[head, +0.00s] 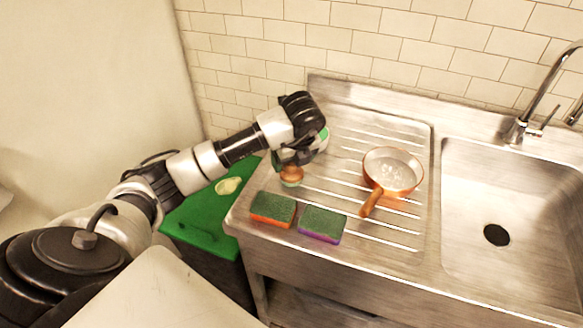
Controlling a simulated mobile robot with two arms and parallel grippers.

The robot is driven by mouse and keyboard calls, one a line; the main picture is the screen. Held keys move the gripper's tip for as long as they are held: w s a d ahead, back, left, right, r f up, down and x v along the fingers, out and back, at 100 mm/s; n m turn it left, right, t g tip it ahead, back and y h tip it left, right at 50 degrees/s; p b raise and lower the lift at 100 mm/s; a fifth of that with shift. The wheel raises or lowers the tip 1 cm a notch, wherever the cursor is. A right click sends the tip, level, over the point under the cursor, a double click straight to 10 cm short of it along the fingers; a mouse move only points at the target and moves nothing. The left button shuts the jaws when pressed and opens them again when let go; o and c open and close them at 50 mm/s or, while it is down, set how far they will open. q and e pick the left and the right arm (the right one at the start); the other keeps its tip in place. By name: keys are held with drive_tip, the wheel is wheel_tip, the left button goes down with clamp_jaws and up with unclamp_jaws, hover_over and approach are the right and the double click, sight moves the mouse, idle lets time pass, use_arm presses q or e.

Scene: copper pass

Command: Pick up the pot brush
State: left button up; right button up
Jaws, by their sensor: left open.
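The pot brush (291,175) is a small round thing with a brown wooden top and a pale, greenish lower part. It stands on the left part of the ribbed steel drainboard (345,120). My left gripper (294,161) is open, right above the brush and pointing down at it. The wrist covers part of the gripper, so I cannot tell whether its fingers touch the brush. My right gripper is not in view.
Two green-topped sponges, one orange (272,209) and one purple (322,223), lie at the drainboard's front edge. A copper pan (392,172) with a wooden handle stands to the right. Further right are the sink basin (510,200) and tap (540,90). A green board (205,218) is at left.

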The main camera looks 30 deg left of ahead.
use_arm(q)
drive_tip(key=shift+w+a+f, duration=0.1)
drive_tip(key=shift+a+f, duration=0.05)
drive_tip(key=shift+f, duration=0.4)
drive_tip(key=c, duration=1.1)
drive_tip(key=shift+r, duration=0.2)
drive_tip(key=shift+r, duration=0.25)
drive_tip(key=v, duration=0.1)
drive_tip(key=b+v, duration=0.1)
drive_tip(key=v, duration=0.1)
drive_tip(key=shift+w+r, duration=0.35)
drive_tip(key=w+d+r+p, duration=0.1)
drive_tip(key=w+d+r, duration=0.1)
drive_tip(key=d+r, duration=0.4)
drive_tip(key=d, duration=0.4)
drive_tip(key=shift+d+r, duration=0.3)
drive_tip(key=shift+d, duration=0.1)
